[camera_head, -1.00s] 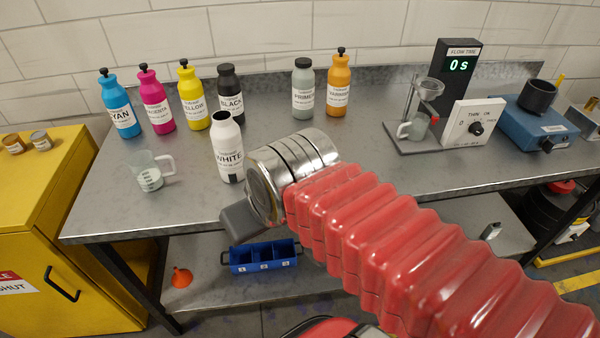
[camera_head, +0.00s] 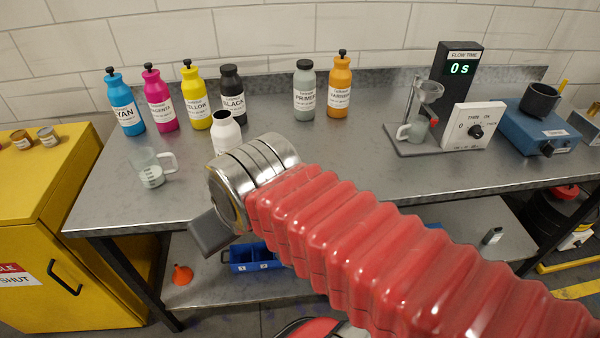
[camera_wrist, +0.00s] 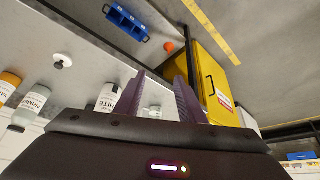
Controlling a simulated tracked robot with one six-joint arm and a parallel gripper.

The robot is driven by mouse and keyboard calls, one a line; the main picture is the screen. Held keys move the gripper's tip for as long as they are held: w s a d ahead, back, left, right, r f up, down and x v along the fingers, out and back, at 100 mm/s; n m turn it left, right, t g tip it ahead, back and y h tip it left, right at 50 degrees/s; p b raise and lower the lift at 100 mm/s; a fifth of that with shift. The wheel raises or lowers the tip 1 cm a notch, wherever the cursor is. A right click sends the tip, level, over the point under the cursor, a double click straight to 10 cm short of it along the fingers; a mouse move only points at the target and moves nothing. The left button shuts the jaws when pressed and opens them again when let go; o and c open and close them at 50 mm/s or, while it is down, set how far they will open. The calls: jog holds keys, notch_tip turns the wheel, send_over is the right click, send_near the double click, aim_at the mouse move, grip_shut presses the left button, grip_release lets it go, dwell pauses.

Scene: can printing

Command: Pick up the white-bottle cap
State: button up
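The white bottle (camera_head: 227,132) stands on the steel table with no cap on its top; my arm hides its lower part. It also shows in the wrist view (camera_wrist: 106,98), left of my fingers. A small round white piece with a knob (camera_wrist: 62,61), which looks like the white-bottle cap, lies on the table left of my fingers in the wrist view. In the head view it is not visible, and my arm covers part of the table. My gripper (camera_wrist: 162,78) is open, its two fingers apart with nothing between them.
Capped cyan (camera_head: 124,103), magenta (camera_head: 158,100), yellow (camera_head: 194,98), black (camera_head: 231,90), primer (camera_head: 304,92) and varnish (camera_head: 339,88) bottles stand along the back. A glass beaker (camera_head: 150,170) stands at left. A blue bin (camera_wrist: 126,21) and orange funnel (camera_head: 182,274) are on the lower shelf.

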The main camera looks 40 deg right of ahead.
jog(key=shift+o, duration=1.4)
jog(key=shift+w+d+r, duration=0.15)
jog(key=shift+w+d, duration=0.25)
jog(key=o, duration=0.4)
jog(key=shift+m+g+h, duration=0.4)
jog(key=shift+m, duration=0.5)
jog(key=w+d, duration=0.2)
jog(key=d, duration=0.1)
jog(key=w+d, duration=0.3)
jog(key=d, duration=0.1)
jog(key=w+d, duration=0.2)
jog(key=d, duration=0.2)
jog(key=shift+w+d+r, duration=0.25)
jog(key=shift+r, duration=0.15)
jog(key=shift+m+h, duration=0.3)
jog(key=shift+m, duration=0.5)
jog(key=w+d+f, duration=0.1)
jog(key=d, duration=0.5)
jog(key=d+f, duration=0.1)
jog(key=d, duration=0.5)
jog(key=w+d+f, duration=0.1)
jog(key=d, duration=0.5)
jog(key=shift+w+d, duration=0.25)
jog(key=shift+w, duration=0.1)
jog(key=x, duration=0.8)
jog(key=shift+f, duration=0.35)
